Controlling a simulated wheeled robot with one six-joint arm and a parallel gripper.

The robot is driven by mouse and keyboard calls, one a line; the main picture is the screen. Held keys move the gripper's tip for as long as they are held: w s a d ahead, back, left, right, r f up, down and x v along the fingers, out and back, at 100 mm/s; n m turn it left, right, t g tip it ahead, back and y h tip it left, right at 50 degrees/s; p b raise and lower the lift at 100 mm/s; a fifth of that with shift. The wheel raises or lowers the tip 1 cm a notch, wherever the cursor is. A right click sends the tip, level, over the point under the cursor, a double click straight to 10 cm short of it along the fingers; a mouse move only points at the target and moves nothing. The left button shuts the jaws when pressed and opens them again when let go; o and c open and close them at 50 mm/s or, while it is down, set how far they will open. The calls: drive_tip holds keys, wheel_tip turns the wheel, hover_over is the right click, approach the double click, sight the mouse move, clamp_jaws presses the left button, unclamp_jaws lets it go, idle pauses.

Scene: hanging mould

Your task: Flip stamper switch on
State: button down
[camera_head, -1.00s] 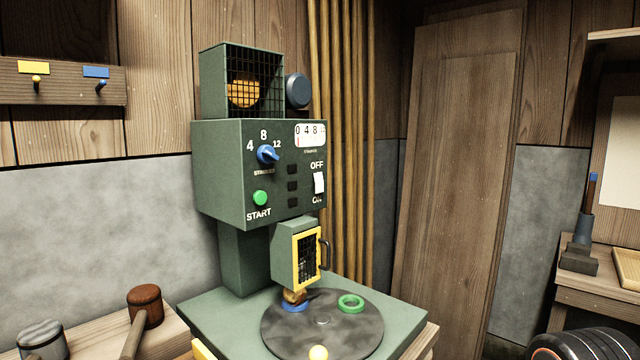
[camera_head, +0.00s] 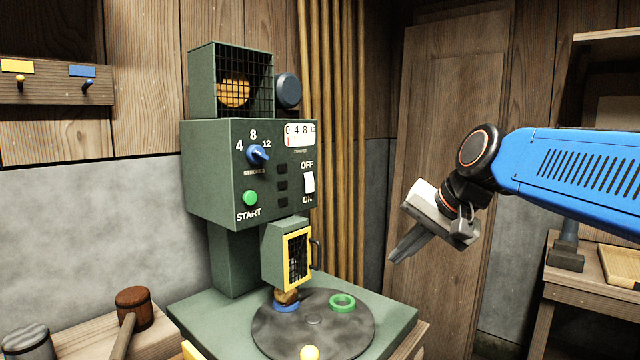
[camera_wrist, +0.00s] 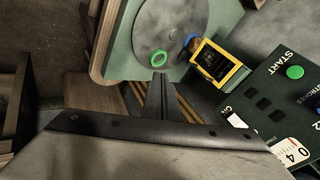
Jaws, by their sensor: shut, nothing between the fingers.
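The stamper (camera_head: 215,165) is a green machine with a control box. Its white rocker switch (camera_head: 309,182) sits on the right of the front panel, between the OFF label above and the ON label below. In the wrist view the switch shows at the panel's lower left (camera_wrist: 237,121). My gripper (camera_head: 394,258) is shut and empty, to the right of the stamper and apart from it, with fingers pointing down and left. In the wrist view the closed fingers (camera_wrist: 160,80) appear over the turntable's near edge.
A blue dial (camera_head: 258,154) and green START button (camera_head: 250,198) share the panel. A yellow-framed guard door (camera_head: 298,257) hangs above the round turntable (camera_head: 312,338), which carries a green ring (camera_head: 342,302). Mallets (camera_head: 133,302) lie at left. A workbench stands at right.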

drive_tip(key=w+a+r+m+y, duration=0.1)
drive_tip(key=w+a+r, duration=0.2)
drive_tip(key=w+r, duration=0.4)
drive_tip(key=w+a+r+m+t+y, duration=0.1)
drive_tip(key=w+a+r+m+y, duration=0.1)
drive_tip(key=w+r, duration=0.6)
drive_tip(key=shift+a+r+y, duration=0.3)
drive_tip(key=shift+a+r, duration=0.15)
drive_tip(key=shift+a, duration=0.05)
approach(310, 188)
wheel_tip(310, 188, down, 4)
drive_tip(key=shift+w+a+r, duration=0.2)
drive_tip(key=shift+w+a, duration=0.9)
drive_tip(key=shift+w, duration=0.1)
drive_tip(key=shift+w+a, duration=0.5)
drive_tip(key=shift+w, duration=0.05)
drive_tip(key=shift+f, duration=0.1)
drive_tip(key=shift+w+a+f, duration=0.1)
drive_tip(key=shift+a, duration=0.05)
